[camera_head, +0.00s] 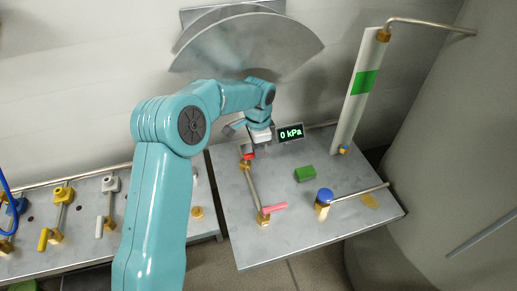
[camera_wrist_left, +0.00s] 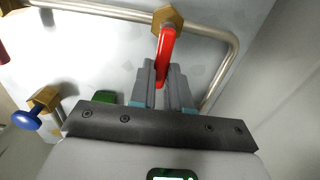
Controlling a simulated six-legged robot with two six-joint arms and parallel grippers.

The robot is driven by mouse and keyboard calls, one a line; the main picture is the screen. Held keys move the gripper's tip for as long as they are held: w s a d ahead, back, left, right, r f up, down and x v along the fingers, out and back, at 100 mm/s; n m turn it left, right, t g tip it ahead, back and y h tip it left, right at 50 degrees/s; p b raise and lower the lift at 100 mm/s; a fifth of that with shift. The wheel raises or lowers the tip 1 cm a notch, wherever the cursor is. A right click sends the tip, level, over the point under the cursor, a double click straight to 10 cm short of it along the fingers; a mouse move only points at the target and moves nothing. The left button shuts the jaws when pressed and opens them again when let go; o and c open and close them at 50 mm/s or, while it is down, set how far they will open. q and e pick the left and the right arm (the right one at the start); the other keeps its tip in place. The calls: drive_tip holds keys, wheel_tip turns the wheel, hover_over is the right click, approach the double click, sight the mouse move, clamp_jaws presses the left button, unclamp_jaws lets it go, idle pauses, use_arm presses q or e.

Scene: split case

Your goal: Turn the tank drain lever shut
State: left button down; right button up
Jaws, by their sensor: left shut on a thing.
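My left gripper (camera_head: 250,149) is at the back left of the right-hand bench, with its fingers pointing down. In the left wrist view its two grey fingers (camera_wrist_left: 163,82) are shut on a red lever (camera_wrist_left: 166,48), one on each side. The lever joins a brass hex fitting (camera_wrist_left: 168,18) on a steel pipe. Only a little of this red lever (camera_head: 249,156) shows in the head view. A second, pinkish-red lever (camera_head: 275,207) sits on a brass valve nearer the front. No label shows which is the tank drain. My right gripper is in neither view.
A lit display (camera_head: 290,133) reads 0 kPa beside the gripper. A green block (camera_head: 305,174) and a blue-knobbed valve (camera_head: 325,195) stand to the right. A tall white panel with a green band (camera_head: 364,82) rises behind. Yellow (camera_head: 44,239) and white levers stand on the left bench.

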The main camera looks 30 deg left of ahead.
use_arm(q)
drive_tip(key=shift+a+r, duration=0.15)
drive_tip(key=c, duration=1.1)
unclamp_jaws()
